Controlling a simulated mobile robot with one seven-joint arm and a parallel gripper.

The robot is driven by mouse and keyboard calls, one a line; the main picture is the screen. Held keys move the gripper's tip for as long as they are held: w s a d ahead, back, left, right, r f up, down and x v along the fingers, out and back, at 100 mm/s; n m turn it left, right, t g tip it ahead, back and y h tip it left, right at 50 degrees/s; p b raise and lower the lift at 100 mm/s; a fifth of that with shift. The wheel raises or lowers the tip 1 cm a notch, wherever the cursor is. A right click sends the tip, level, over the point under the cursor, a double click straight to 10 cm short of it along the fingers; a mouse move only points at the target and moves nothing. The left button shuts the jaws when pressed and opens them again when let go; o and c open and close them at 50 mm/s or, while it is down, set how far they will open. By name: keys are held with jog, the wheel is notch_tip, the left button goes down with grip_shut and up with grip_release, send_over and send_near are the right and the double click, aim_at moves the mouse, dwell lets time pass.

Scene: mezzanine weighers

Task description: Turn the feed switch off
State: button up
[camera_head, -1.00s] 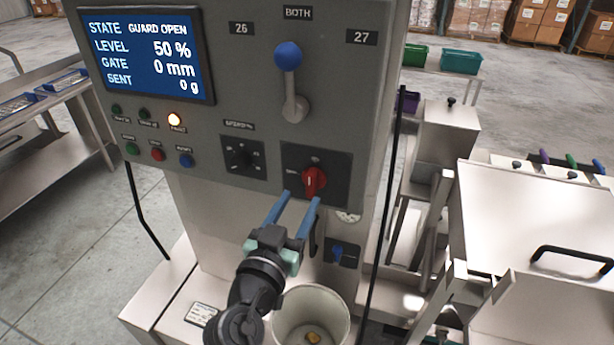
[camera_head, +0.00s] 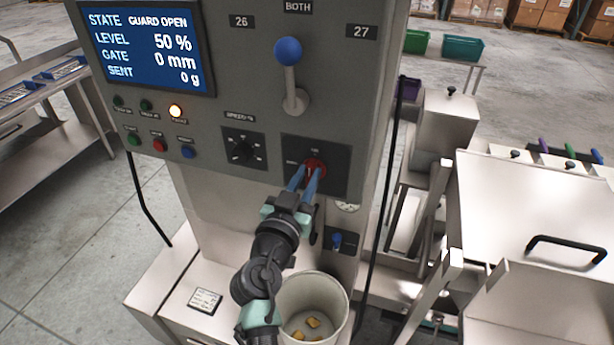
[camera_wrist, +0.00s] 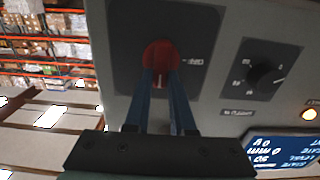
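The red rotary switch (camera_head: 316,166) sits on a dark square plate at the lower right of the grey control panel. It also shows in the wrist view (camera_wrist: 160,52), with a small label beside it too blurred to read with certainty. My gripper (camera_head: 308,174) is at the switch, its two blue fingers close together on either side of the red handle. In the wrist view the fingertips (camera_wrist: 160,80) flank the handle and appear to be closed on it. The fingers partly hide the handle, so its exact setting is hard to read.
A black dial (camera_head: 243,150) is left of the switch. A lever with a blue ball (camera_head: 288,51) stands out above it. A smaller blue switch (camera_head: 337,240) and a bucket (camera_head: 344,300) are below. The screen (camera_head: 145,45) reads GUARD OPEN, and an amber lamp (camera_head: 176,111) is lit.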

grip_shut()
jog(key=n, duration=0.1)
jog(key=n+b, duration=0.2)
jog(key=n, duration=0.1)
jog(key=shift+a+f, duration=0.15)
jog(key=shift+a, duration=0.1)
jog(key=n, duration=0.9)
jog(key=a+f+n, duration=0.1)
jog(key=n, duration=0.3)
jog(key=shift+w+n+b, duration=0.2)
jog(key=shift+n+b, duration=0.1)
jog(key=shift+n, duration=0.1)
jog(key=shift+f, duration=0.1)
jog(key=o, duration=0.6)
grip_release()
